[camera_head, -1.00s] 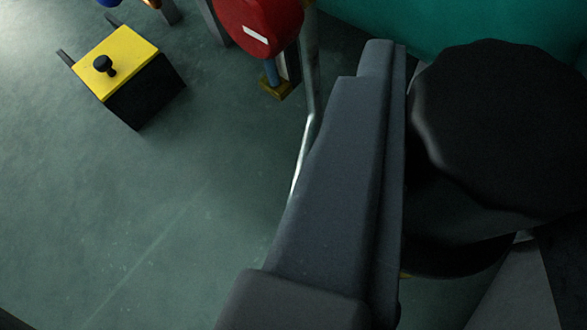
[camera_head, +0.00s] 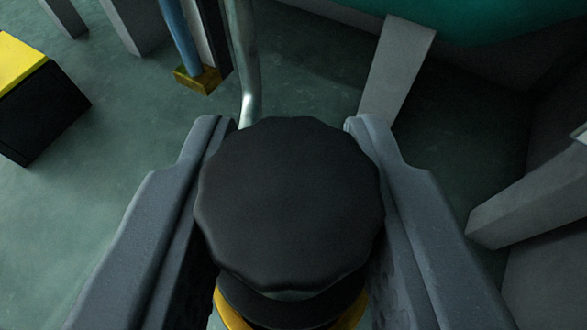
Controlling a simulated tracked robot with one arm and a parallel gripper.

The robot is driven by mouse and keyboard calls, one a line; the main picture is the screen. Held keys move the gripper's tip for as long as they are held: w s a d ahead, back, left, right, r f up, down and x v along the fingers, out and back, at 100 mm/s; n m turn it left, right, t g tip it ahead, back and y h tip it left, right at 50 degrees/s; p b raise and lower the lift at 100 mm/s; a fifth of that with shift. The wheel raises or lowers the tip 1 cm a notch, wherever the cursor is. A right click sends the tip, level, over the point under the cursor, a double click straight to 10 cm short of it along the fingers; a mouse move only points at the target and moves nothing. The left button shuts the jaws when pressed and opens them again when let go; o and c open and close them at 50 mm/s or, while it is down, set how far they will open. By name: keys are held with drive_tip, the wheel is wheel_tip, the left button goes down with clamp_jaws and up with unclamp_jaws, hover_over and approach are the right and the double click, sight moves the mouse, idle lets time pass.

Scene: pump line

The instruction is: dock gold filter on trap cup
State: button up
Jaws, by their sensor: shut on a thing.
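The gold filter shows as a black, many-sided knob (camera_head: 288,205) at the middle of the view, with a gold-yellow rim (camera_head: 232,312) partly visible below it at the bottom edge. My gripper (camera_head: 287,135) has one grey finger on each side of the knob and is shut on it. The knob hides most of the body beneath, so I cannot tell what it rests on. I cannot make out the trap cup in this view.
A black box with a yellow top (camera_head: 40,105) stands at the left edge. A thin metal pipe (camera_head: 243,60) and a blue post on a yellow foot (camera_head: 197,78) stand behind the knob. Grey supports (camera_head: 398,65) and a teal tank (camera_head: 480,18) are at upper right.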

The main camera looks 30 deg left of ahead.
sight(289, 328)
drive_tip(key=shift+f+b, duration=0.65)
drive_tip(key=shift+f, duration=0.75)
drive_tip(key=shift+s+r+p, duration=0.1)
drive_tip(key=shift+p, duration=0.55)
drive_tip(key=shift+f, duration=0.65)
idle(0.6)
drive_tip(key=o, duration=0.7)
drive_tip(key=shift+o, duration=0.2)
drive_tip(key=shift+p+v, duration=2.6)
drive_tip(key=shift+v, duration=1.65)
drive_tip(key=v, duration=0.2)
drive_tip(key=shift+s+d+r, duration=0.15)
drive_tip(key=shift+s, duration=0.05)
